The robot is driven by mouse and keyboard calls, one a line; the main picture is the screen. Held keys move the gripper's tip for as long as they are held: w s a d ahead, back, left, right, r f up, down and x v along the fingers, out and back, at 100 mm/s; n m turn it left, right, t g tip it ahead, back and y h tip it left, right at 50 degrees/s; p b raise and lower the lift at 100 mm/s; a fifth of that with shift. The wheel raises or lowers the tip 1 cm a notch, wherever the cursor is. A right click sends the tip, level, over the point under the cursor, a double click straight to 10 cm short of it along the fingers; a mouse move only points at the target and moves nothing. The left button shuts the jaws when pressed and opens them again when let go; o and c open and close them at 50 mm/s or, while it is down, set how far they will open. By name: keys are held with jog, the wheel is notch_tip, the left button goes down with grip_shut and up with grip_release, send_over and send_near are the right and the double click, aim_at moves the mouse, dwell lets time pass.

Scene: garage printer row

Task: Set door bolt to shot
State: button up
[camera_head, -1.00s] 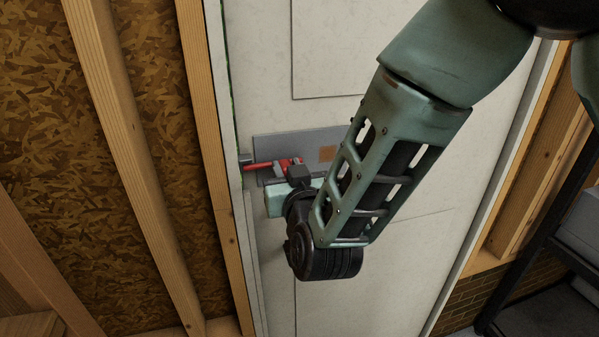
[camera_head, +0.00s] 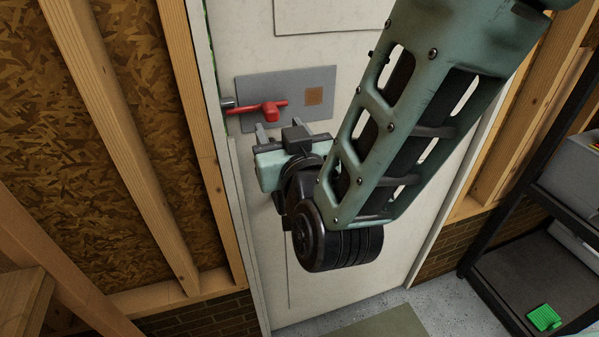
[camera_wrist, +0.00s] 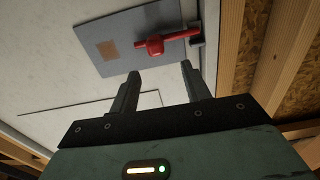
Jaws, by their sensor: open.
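The door bolt is a red bar with a red knob (camera_head: 268,111) on a grey plate (camera_head: 290,84) fixed to the white door. The bar lies across the plate, and its left end reaches the dark keeper (camera_head: 228,103) at the door's edge. In the wrist view the red bolt (camera_wrist: 155,45) lies beyond the fingers, its right end at the keeper (camera_wrist: 196,37). My gripper (camera_head: 280,132) is open and empty, just below the plate and apart from the knob. Its two fingers (camera_wrist: 160,72) point toward the plate in the wrist view.
A wooden stud wall with chipboard (camera_head: 100,130) stands close left of the door. A black shelf rack (camera_head: 510,270) with a green item (camera_head: 544,317) stands at the right. Bare floor (camera_head: 440,310) and a mat (camera_head: 375,325) lie below the door.

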jog(key=b+v, duration=0.6)
jog(key=v, duration=0.1)
jog(key=shift+s+f, duration=0.2)
jog(key=shift+f, duration=0.05)
jog(key=b+v, duration=0.2)
jog(key=b, duration=0.6)
jog(key=shift+s+d+r, duration=0.1)
jog(key=shift+s+r, duration=0.15)
